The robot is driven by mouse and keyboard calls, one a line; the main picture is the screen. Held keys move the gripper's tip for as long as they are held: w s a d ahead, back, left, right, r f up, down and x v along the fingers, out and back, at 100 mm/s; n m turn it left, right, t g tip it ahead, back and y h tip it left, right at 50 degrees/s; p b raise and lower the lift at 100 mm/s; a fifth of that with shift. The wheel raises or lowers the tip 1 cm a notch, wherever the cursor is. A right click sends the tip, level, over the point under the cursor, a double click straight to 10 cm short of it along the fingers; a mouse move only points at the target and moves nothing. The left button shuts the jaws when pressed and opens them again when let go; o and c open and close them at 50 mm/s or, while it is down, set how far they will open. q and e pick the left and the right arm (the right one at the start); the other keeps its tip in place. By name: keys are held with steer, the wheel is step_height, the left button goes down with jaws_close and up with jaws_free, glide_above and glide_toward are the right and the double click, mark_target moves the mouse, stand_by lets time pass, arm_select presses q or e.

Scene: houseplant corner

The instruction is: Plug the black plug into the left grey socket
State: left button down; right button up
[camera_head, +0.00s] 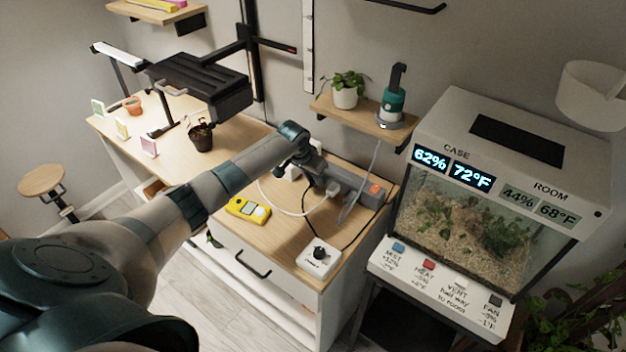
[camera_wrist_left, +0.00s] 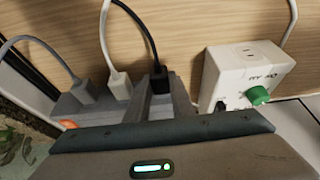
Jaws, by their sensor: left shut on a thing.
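The grey socket strip (camera_head: 352,186) lies on the wooden worktop near its right end. It also shows in the left wrist view (camera_wrist_left: 68,108). My left gripper (camera_head: 312,172) is at the strip's left end in the head view. In the left wrist view it is shut on the black plug (camera_wrist_left: 160,80), whose black cord leads up and away. The plug is hidden by the gripper in the head view. I cannot tell whether its prongs are in a socket. A white plug (camera_wrist_left: 119,86) and a grey plug (camera_wrist_left: 85,92) stand in the strip beside it.
A white box with a green knob (camera_wrist_left: 258,95) stands close to the gripper. A yellow meter (camera_head: 249,209) and a white box with a black knob (camera_head: 318,257) sit toward the front. Cords cross the worktop. The glass case (camera_head: 470,215) stands right; a shelf (camera_head: 360,121) hangs behind.

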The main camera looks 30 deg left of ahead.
arm_select(q)
steer(key=c, duration=1.5)
jaws_free()
steer(key=shift+o, duration=0.2)
steer(key=b+v, duration=0.3)
steer(key=v, duration=1.4)
steer(key=shift+r, duration=0.3)
steer(key=shift+f, duration=0.1)
